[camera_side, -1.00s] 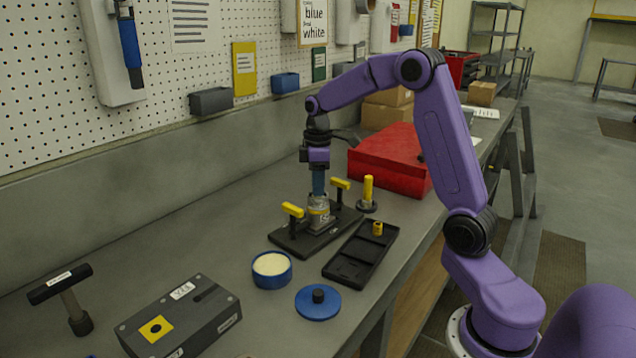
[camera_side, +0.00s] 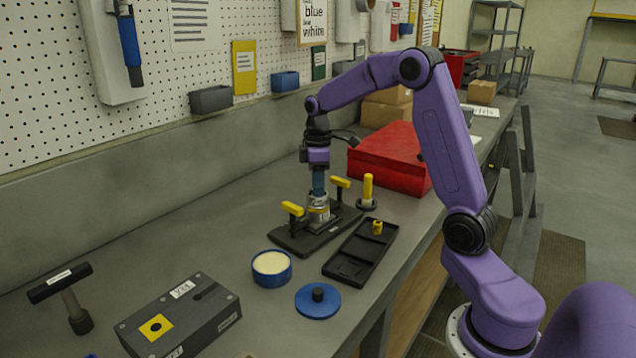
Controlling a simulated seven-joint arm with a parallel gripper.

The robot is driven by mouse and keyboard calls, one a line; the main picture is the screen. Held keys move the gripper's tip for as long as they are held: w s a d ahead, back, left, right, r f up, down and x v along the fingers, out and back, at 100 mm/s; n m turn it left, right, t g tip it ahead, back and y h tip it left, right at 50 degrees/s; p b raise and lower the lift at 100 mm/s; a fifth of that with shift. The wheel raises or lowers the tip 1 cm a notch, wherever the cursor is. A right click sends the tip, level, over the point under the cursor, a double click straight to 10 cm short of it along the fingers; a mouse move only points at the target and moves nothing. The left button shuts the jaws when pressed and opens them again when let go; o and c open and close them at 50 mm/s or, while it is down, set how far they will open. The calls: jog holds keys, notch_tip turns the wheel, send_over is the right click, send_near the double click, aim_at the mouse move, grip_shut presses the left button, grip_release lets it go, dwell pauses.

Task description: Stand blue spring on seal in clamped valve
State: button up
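The valve (camera_side: 319,214) is a small metal body with a yellowish band, standing on a dark base plate (camera_side: 290,243) between two yellow-handled clamps (camera_side: 292,209) and (camera_side: 340,183). My gripper (camera_side: 318,191) points straight down directly over the valve, its fingers at or just inside the valve's top. The blue spring cannot be told apart from the bluish fingers at this size. The seal is hidden inside the valve. Whether the fingers are open or shut does not show.
A black tray (camera_side: 345,268) with a small yellow part (camera_side: 377,228) lies to the right. In front are a blue tub (camera_side: 272,268) of pale stuff and a blue lid (camera_side: 318,302). A yellow-handled tool (camera_side: 368,190) and red box (camera_side: 388,160) stand behind.

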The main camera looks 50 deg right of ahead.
jog(key=o, duration=0.3)
notch_tip(320, 180, up, 17)
jog(key=shift+r, duration=0.2)
dwell(0.4)
dwell(0.5)
jog(key=s+a+f+n, duration=0.1)
jog(key=s+a+f, duration=0.4)
jog(key=a, duration=0.4)
jog(key=s+a+f+n, duration=0.1)
jog(key=s+a+f, duration=0.2)
jog(key=s+a, duration=0.55)
jog(key=s+a+f+n, duration=0.1)
jog(key=s+f, duration=0.2)
jog(key=s, duration=0.3)
jog(key=s+a+f, duration=0.1)
jog(key=s+f, duration=0.2)
jog(key=s, duration=0.3)
jog(key=s+f+n, duration=0.1)
jog(key=s+f, duration=0.2)
jog(key=s, duration=0.3)
jog(key=shift+s+a+n, duration=0.15)
jog(key=shift+a+n, duration=0.15)
jog(key=shift+a, duration=0.1)
